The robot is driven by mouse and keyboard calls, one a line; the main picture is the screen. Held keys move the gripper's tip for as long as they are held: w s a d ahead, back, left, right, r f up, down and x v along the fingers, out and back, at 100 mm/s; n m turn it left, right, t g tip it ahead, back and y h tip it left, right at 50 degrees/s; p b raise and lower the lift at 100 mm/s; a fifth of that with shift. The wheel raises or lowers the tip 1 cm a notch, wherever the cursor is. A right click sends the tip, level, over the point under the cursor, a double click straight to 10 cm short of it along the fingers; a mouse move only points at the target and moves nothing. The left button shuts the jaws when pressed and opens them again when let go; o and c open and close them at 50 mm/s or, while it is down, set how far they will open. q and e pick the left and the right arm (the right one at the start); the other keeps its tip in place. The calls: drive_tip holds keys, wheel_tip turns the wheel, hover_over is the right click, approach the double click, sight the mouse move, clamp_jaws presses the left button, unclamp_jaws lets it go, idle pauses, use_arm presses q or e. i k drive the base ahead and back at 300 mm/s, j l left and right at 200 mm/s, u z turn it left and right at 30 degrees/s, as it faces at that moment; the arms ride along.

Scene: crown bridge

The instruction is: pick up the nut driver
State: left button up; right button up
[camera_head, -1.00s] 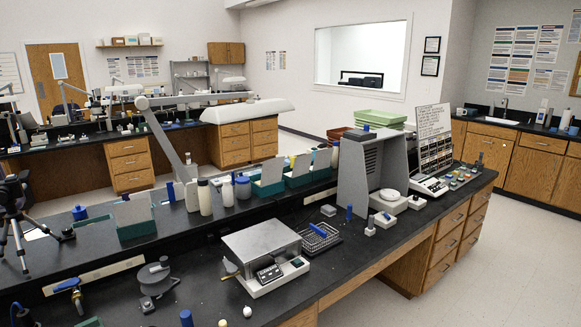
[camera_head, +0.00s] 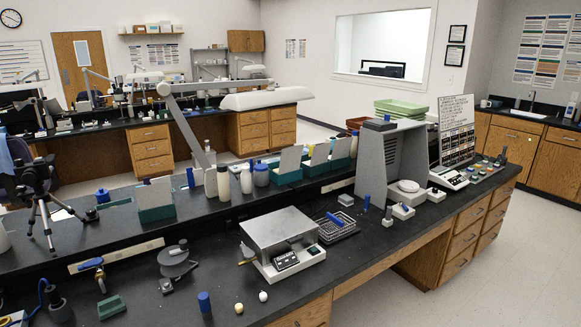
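I cannot tell for sure which thing is the nut driver. A small blue stick-shaped object (camera_head: 334,218) lies tilted in a wire tray (camera_head: 330,230) on the black bench. An upright blue object (camera_head: 367,202) stands right of the tray. A blue cylinder (camera_head: 205,302) stands near the bench's front edge. A thin yellowish piece (camera_head: 247,262) shows at the left side of the metal-topped device. Neither of my grippers is in view.
The metal-topped device (camera_head: 278,236) stands mid-bench, with a grey reel-like device (camera_head: 175,262) to its left. A grey upright housing (camera_head: 385,165) and a labelled panel (camera_head: 456,135) stand at right. A tripod (camera_head: 42,195) stands at left. Pale floor (camera_head: 470,290) is clear at lower right.

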sight(205, 300)
drive_tip(key=i+j+u, duration=0.35)
drive_tip(key=i+j, duration=0.15)
drive_tip(key=i+j+u, duration=0.4)
drive_tip(key=i, duration=0.2)
